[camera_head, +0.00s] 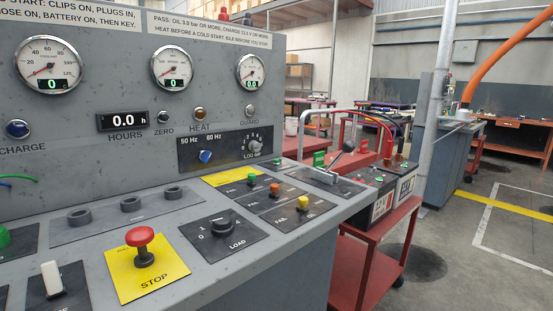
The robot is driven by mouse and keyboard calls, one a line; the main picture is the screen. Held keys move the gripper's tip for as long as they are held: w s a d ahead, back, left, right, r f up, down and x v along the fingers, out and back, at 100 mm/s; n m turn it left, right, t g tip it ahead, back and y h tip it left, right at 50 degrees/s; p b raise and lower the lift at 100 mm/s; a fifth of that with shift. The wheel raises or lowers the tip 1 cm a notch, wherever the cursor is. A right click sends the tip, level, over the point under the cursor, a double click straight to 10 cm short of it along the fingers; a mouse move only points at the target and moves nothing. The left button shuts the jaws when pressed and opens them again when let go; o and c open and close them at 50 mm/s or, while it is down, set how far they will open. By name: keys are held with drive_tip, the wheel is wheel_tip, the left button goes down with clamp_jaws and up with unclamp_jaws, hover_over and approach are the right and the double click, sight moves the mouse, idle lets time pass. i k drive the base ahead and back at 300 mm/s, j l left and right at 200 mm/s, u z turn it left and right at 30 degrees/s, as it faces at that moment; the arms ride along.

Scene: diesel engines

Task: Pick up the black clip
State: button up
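A battery (382,205) with a dark top and pale label stands on a red cart right of the grey control console. A small dark upright shape (398,159) at the back of the battery top may be the black clip, but it is too small to be sure. A red piece (387,150) with a red cable stands just left of it. My gripper is not in view.
The console (110,190) fills the left, with gauges, a red stop button (139,240) and switches. The red cart (380,240) stands beyond its right edge. A grey post (433,110) and orange hose (500,50) are behind. Open floor lies at right.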

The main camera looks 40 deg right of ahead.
sight(399, 157)
drive_tip(key=i+l, duration=0.1)
drive_tip(key=l, duration=0.25)
drive_tip(key=i+l, duration=0.1)
drive_tip(key=l, duration=0.3)
drive_tip(key=i+l, duration=0.1)
drive_tip(key=l, duration=0.25)
drive_tip(key=z, duration=0.4)
drive_tip(key=l+z, duration=0.1)
drive_tip(key=z, duration=0.35)
drive_tip(key=i+z, duration=0.1)
drive_tip(key=z, duration=1.1)
drive_tip(key=i+l+u, duration=0.15)
drive_tip(key=i, duration=0.25)
drive_tip(key=i+u, duration=0.15)
drive_tip(key=i, duration=0.25)
drive_tip(key=i+l+u, duration=0.2)
drive_tip(key=i, duration=0.2)
